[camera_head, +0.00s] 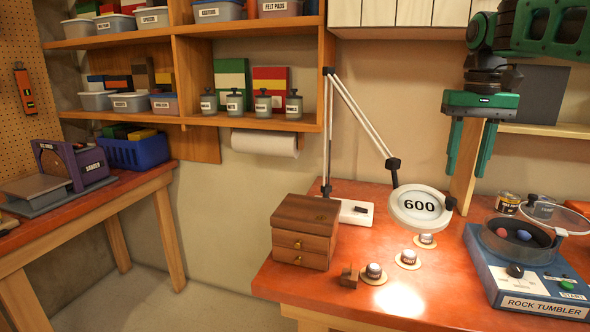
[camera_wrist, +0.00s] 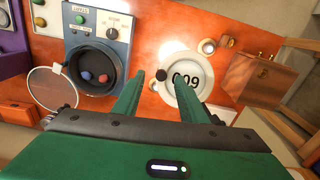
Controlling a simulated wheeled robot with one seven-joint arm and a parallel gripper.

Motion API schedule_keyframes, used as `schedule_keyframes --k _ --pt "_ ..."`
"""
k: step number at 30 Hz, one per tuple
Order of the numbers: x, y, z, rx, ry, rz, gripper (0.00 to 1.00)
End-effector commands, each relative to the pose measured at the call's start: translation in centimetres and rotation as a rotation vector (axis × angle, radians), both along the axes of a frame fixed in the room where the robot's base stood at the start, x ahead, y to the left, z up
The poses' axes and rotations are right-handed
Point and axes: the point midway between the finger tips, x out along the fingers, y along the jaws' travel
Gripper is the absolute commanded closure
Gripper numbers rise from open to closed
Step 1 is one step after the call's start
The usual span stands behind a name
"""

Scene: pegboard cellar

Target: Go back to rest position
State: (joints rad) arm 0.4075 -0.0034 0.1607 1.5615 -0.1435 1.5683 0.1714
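My green gripper (camera_head: 469,150) is raised above the right-hand workbench, fingers pointing down. Its two fingers are apart and nothing shows between them. In the wrist view the gripper (camera_wrist: 158,108) also looks open and empty, over the bench. Below it are the round magnifier lamp head (camera_head: 418,207) reading "600" and the blue rock tumbler (camera_head: 530,270). The tumbler's clear round lid (camera_head: 558,217) stands swung aside, and a red and a blue stone (camera_head: 522,235) lie in its drum.
A wooden drawer box (camera_head: 305,231) stands at the bench's left. The lamp arm (camera_head: 362,118) rises left of my gripper. A purple sander (camera_head: 75,165) is on the left bench. Shelves (camera_head: 240,125) line the wall.

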Motion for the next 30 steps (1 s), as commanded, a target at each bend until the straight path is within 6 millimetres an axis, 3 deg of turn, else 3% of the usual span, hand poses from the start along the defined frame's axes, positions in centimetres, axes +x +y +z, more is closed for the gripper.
schedule_keyframes --k 8,18,24,30 --pt "-9.9 -1.2 -7.9 0.014 -0.003 -0.126 0.62" --pt "-23.1 -1.9 -19.4 0.014 -0.001 -0.25 0.62" --pt "-27.3 -1.7 -23.2 0.014 0.006 -0.277 0.62" --pt "-28.0 -1.6 -23.9 0.013 0.007 -0.282 0.62"
